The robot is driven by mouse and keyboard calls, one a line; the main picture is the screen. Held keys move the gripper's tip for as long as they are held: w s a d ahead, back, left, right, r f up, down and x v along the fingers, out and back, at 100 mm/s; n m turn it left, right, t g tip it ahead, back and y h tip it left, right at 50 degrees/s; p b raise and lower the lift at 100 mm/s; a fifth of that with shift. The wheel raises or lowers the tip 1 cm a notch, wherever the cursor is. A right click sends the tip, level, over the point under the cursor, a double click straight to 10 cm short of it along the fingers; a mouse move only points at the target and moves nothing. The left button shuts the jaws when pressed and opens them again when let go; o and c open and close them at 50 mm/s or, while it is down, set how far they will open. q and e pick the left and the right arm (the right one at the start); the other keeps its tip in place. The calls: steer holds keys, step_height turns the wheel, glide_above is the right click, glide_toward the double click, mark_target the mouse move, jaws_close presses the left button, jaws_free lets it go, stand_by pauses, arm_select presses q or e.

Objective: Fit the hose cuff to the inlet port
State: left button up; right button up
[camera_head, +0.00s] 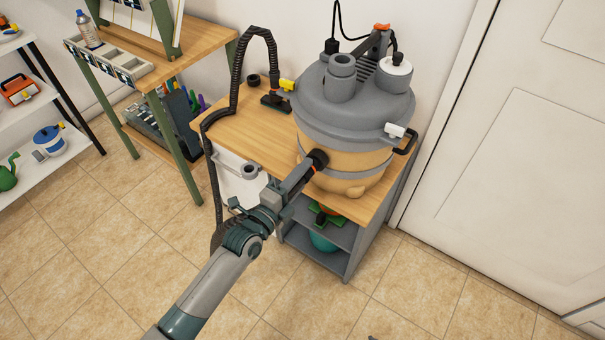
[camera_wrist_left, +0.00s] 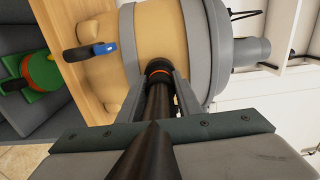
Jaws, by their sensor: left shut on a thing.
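The inlet port (camera_head: 318,159) is a short black collar on the front of a tan drum (camera_head: 345,160) with a grey lid. My left gripper (camera_head: 300,181) is right in front of it. In the left wrist view its fingers (camera_wrist_left: 160,95) are shut around the black hose cuff (camera_wrist_left: 158,101), which points straight at the port. The port's black rim (camera_wrist_left: 156,65) shows beyond the cuff, with an orange ring (camera_wrist_left: 159,71) where they meet. I cannot tell how deep the cuff sits. The ribbed black hose (camera_head: 238,70) arches over the bench and hangs down its left side, partly behind my arm.
The drum stands on a wooden bench (camera_head: 262,133) with grey shelves below. A blue-and-black handle (camera_wrist_left: 92,49) sticks out near the port. A wooden rack stands at left and a white door (camera_head: 510,150) at right. The tiled floor in front is clear.

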stand_by(0.6)
arm_select(q)
steer(key=o, duration=1.1)
steer(key=b+v, duration=0.1)
steer(key=v, duration=1.6)
steer(key=shift+b, duration=0.35)
arm_select(e)
steer(key=shift+s+d+f+g, duration=0.25)
steer(key=shift+s+d, duration=0.05)
steer(key=shift+d, duration=0.25)
steer(key=shift+s+d+f+g, duration=0.2)
steer(key=shift+s+d+g, duration=0.1)
steer(key=shift+d, duration=0.2)
arm_select(q)
steer(key=shift+s+a+r, duration=0.1)
arm_select(e)
steer(key=shift+a, duration=0.1)
